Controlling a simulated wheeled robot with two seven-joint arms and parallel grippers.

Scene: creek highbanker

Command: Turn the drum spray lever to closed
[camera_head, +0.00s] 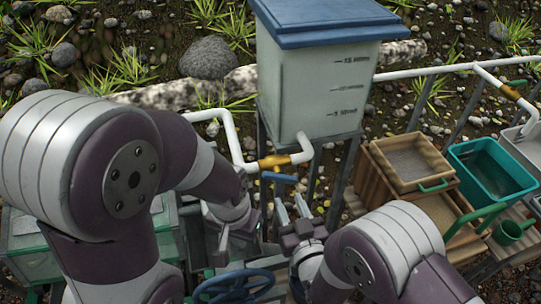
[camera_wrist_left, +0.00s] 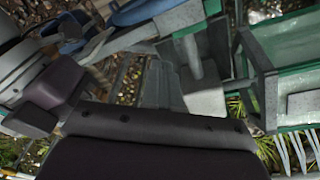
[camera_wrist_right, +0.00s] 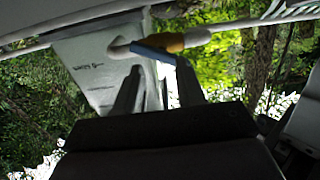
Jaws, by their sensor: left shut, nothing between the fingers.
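A blue lever (camera_head: 280,177) sits on a brass valve (camera_head: 272,162) in the white pipe below the water tank. In the right wrist view the blue lever (camera_wrist_right: 153,53) lies across the space just beyond my fingertips, with the brass valve (camera_wrist_right: 178,42) behind it. My right gripper (camera_head: 292,205) is open and points up at the lever; its fingers (camera_wrist_right: 160,68) stand apart, and contact with the lever cannot be told. My left gripper (camera_wrist_left: 165,72) is shut and empty, low and left of the lever; its arm mostly hides it in the head view.
The tank (camera_head: 318,80) with a blue lid stands behind the valve. A blue handwheel (camera_head: 234,287) is low in front. Wooden boxes (camera_head: 412,165), a green tub (camera_head: 492,170) and a green jug (camera_head: 510,231) stand at the right. White pipe (camera_head: 430,70) runs across the back right.

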